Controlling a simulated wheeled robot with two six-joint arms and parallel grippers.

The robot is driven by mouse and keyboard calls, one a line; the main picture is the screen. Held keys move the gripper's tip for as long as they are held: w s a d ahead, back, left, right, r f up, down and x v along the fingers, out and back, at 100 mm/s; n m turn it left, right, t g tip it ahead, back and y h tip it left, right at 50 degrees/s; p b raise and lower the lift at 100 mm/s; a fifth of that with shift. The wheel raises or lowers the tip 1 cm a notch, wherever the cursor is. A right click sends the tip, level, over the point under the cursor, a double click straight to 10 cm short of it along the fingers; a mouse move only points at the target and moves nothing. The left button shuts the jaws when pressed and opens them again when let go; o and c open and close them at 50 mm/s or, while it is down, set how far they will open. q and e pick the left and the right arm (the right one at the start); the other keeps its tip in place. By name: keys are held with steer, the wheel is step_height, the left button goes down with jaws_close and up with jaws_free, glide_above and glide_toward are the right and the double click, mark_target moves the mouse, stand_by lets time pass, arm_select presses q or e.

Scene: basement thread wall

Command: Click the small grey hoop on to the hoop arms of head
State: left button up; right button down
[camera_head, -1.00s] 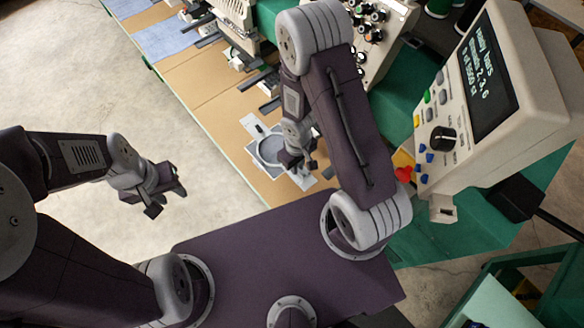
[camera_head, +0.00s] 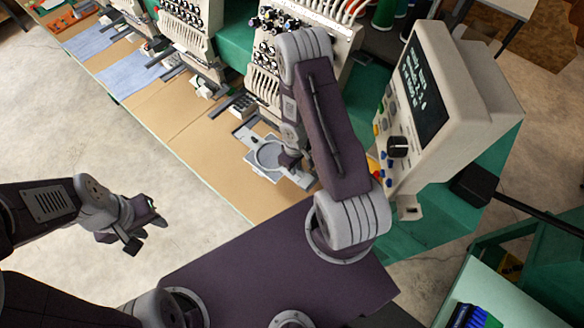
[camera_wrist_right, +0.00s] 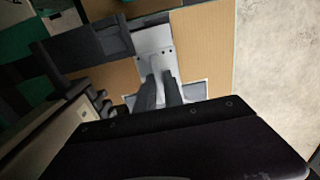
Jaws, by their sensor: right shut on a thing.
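The small grey hoop (camera_head: 268,156) is a ring on a pale plate, held low over the tan table in the head view. My right gripper (camera_head: 290,160) is at its near right side. In the right wrist view, its two dark fingers (camera_wrist_right: 159,92) are shut on a pale part of the hoop (camera_wrist_right: 157,66). The machine head (camera_head: 264,88) stands just beyond the hoop, with dark hoop arms (camera_head: 243,127) low in front. Whether hoop and arms touch cannot be told. My left gripper (camera_head: 146,232) is open and empty over the floor at left.
A control panel (camera_head: 420,100) with a screen stands close to the right of my right arm. Other machine heads (camera_head: 188,30) line the table (camera_head: 160,115) to the upper left, with blue cloths (camera_head: 130,75). The concrete floor at left is clear.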

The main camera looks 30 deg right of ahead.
steer(key=shift+f, duration=0.15)
stand_by(0.3)
steer(key=c, duration=1.4)
jaws_free()
